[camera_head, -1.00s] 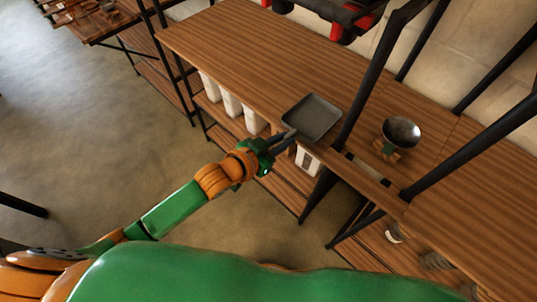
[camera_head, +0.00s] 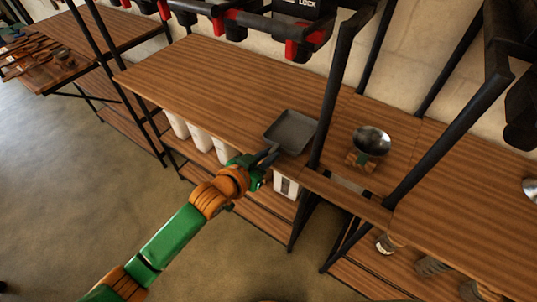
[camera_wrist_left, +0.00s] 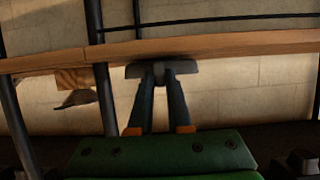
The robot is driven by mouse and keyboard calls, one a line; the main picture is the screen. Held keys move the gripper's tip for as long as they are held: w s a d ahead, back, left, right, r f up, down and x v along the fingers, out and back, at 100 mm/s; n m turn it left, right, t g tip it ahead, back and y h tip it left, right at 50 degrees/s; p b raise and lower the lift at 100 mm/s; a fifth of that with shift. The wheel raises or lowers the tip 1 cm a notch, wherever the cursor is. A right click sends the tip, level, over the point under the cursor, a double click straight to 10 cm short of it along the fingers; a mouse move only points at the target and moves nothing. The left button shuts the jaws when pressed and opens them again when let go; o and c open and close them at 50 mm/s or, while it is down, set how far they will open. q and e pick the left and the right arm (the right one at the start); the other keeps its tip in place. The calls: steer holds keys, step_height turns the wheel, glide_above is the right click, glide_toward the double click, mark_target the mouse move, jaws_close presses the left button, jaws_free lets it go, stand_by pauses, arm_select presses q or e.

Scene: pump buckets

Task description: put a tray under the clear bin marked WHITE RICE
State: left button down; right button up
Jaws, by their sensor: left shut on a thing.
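A grey, shallow square tray (camera_head: 291,131) is at the right end of the wooden counter, by a black post. My left gripper (camera_head: 270,154) is shut on the tray's near edge. In the left wrist view the fingers (camera_wrist_left: 162,72) close on a thin grey edge of the tray (camera_wrist_left: 203,67) beside the counter's edge. I cannot tell whether the tray rests on the counter or is just above it. The black and red dispenser frame (camera_head: 250,24) shows above the counter, cut by the top edge. No WHITE RICE mark is readable. My right gripper is out of view.
A metal bowl on a scale (camera_head: 370,142) stands right of the post. White containers (camera_head: 200,138) sit on the shelf below the counter. Black posts (camera_head: 347,85) rise near the tray. The counter (camera_head: 200,75) left of the tray is clear.

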arm_select(q)
steer(key=shift+f, duration=0.2)
steer(key=c, duration=0.8)
jaws_free()
steer(key=shift+o, duration=0.2)
steer(key=v, duration=0.7)
steer(key=s+a+f+n+g+y, duration=0.25)
steer(key=a+f, duration=0.35)
steer(key=f, duration=0.5)
steer(key=s+a+f+n+g+y, duration=0.1)
steer(key=a+f+y, duration=0.3)
steer(key=f, duration=0.8)
steer(key=s+a+f+g, duration=0.3)
steer(key=s+a+f, duration=0.3)
steer(key=s+f, duration=0.6)
steer(key=s+f+g, duration=0.1)
steer(key=s+f, duration=0.1)
steer(key=s, duration=0.6)
steer(key=s+f+n+g+y, duration=0.1)
steer(key=s+f+g, duration=0.1)
steer(key=s, duration=0.7)
steer(key=shift+s+a, duration=0.35)
steer(key=shift+a, duration=0.05)
